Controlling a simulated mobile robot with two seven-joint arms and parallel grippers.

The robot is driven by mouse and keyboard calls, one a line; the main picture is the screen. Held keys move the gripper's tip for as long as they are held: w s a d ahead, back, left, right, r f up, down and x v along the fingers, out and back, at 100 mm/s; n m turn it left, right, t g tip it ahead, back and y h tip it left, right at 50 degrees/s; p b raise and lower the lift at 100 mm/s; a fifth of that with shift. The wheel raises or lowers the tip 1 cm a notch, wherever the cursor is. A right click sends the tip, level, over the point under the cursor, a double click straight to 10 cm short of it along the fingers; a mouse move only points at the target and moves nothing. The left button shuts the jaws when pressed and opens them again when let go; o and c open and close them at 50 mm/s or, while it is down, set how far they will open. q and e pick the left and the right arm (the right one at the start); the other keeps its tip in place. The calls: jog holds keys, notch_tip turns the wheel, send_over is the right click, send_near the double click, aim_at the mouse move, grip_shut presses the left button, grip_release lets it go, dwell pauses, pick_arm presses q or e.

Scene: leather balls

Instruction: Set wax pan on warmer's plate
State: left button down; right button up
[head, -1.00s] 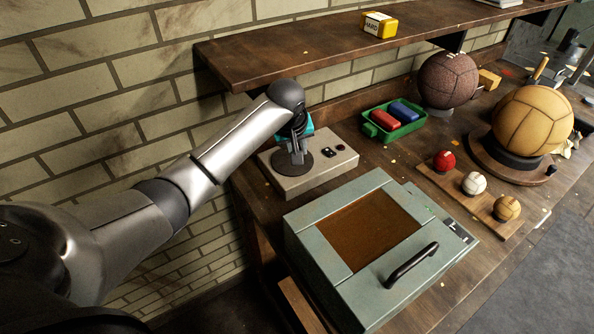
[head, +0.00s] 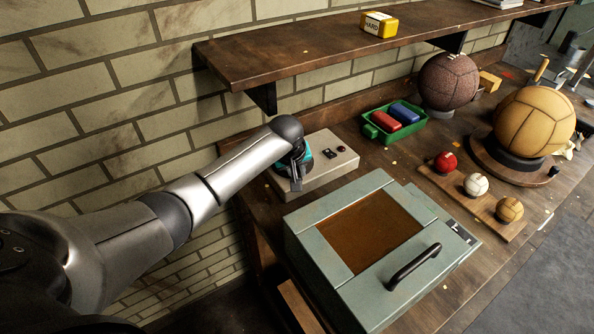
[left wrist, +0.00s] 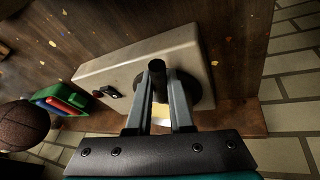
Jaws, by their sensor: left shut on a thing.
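The warmer (head: 335,167) is a pale grey box with two dark controls on the worktop by the wall; it also shows in the left wrist view (left wrist: 135,60). My left gripper (head: 297,184) is low over the warmer's left end. In the left wrist view my left gripper (left wrist: 158,82) is shut on a dark upright handle, taken as the wax pan's handle (left wrist: 157,70). A dark round disc (left wrist: 203,92) shows around the fingers; I cannot tell whether it is the pan or the warmer's plate, nor whether they touch. A yellowish patch shows between the fingers. My right gripper is not in view.
A grey-green box (head: 310,235) with a brown panel and black handle stands in front. A green tray (head: 372,134) holds a red and a blue piece. Several balls stand at right, some on a wooden board (head: 445,185). A shelf (head: 290,52) overhangs the back.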

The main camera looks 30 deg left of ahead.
pick_arm(q)
jog(key=c, duration=0.8)
grip_release()
jog(key=p+v, duration=0.2)
jog(key=v, duration=1)
jog(key=shift+r+p, duration=0.1)
jog(key=shift+p, duration=0.3)
